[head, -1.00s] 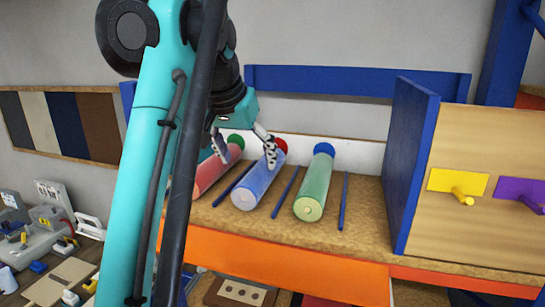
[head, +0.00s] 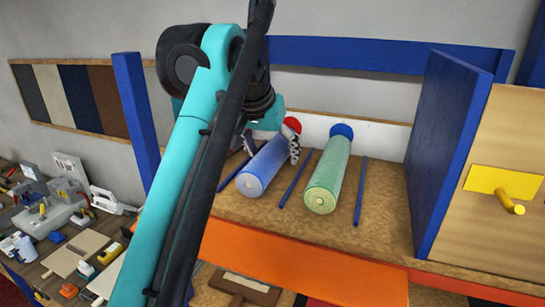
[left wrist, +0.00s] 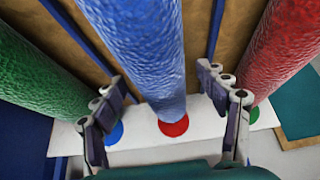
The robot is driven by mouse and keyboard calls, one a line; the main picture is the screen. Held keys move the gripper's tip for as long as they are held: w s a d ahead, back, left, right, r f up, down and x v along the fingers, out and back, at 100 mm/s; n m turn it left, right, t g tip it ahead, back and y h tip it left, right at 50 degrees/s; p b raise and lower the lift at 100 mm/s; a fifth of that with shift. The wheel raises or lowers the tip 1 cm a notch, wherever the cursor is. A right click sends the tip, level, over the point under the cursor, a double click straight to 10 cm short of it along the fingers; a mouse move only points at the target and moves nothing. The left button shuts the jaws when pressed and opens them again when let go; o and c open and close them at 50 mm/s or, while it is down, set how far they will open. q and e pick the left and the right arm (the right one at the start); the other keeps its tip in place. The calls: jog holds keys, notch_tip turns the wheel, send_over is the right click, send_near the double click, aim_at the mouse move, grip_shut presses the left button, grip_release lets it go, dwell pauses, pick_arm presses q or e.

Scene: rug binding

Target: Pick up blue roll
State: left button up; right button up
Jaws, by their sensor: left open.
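The blue roll (head: 265,166) lies on the brown shelf, its far end near a red disc (head: 292,125) on the white back strip. My left gripper (head: 272,146) is open above the far part of the roll, with one finger on each side. In the left wrist view the blue roll (left wrist: 142,45) runs between the two open fingers (left wrist: 165,108), with gaps on both sides. Contact cannot be told. My right gripper is not in view.
A green roll (head: 328,178) lies to the right; a red roll (left wrist: 278,55) shows in the wrist view, hidden by my arm in the head view. Thin blue dividers (head: 295,178) separate the rolls. A blue upright panel (head: 448,150) bounds the shelf's right side.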

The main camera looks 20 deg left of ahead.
pick_arm(q)
jog(key=shift+s, duration=0.25)
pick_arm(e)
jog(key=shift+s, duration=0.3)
pick_arm(q)
jog(key=shift+w+f, duration=0.1)
jog(key=shift+w, duration=0.1)
jog(key=c, duration=1)
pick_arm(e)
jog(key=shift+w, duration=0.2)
pick_arm(q)
jog(key=c, duration=0.3)
jog(key=shift+s, duration=0.1)
jog(key=shift+c, duration=0.2)
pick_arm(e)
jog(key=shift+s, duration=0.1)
